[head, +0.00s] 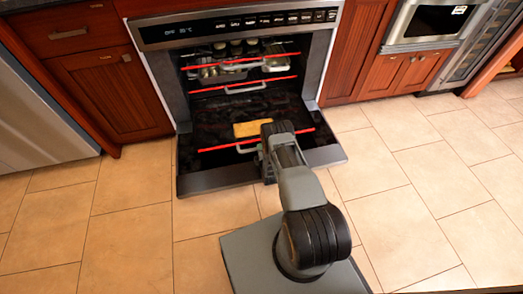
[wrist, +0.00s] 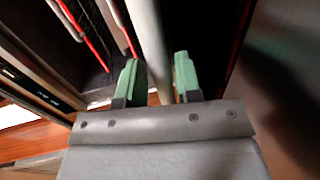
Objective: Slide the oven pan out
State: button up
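The oven (head: 240,28) stands with its door folded down. Its lowest rack or pan (head: 215,135) has a red front edge and sits forward over the open door (head: 215,180). A yellow block-shaped item (head: 253,128) lies on it. My gripper (head: 262,150) is at the front handle (head: 240,150) of this pan, partly hidden by my arm. In the wrist view my gripper's green fingers (wrist: 160,80) stand apart on either side of a pale handle bar (wrist: 152,40). A narrow dark gap shows between the bar and the right finger.
Two upper racks with red edges, the top one (head: 240,60) and middle one (head: 240,85), are inside the oven. Wooden cabinets (head: 85,85) flank it. The tiled floor (head: 400,190) is clear at left and right.

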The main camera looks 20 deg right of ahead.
jog(key=shift+s, duration=0.1)
jog(key=p+v, duration=0.4)
jog(key=v, duration=0.9)
jog(key=shift+s, duration=0.3)
jog(key=shift+r, duration=0.1)
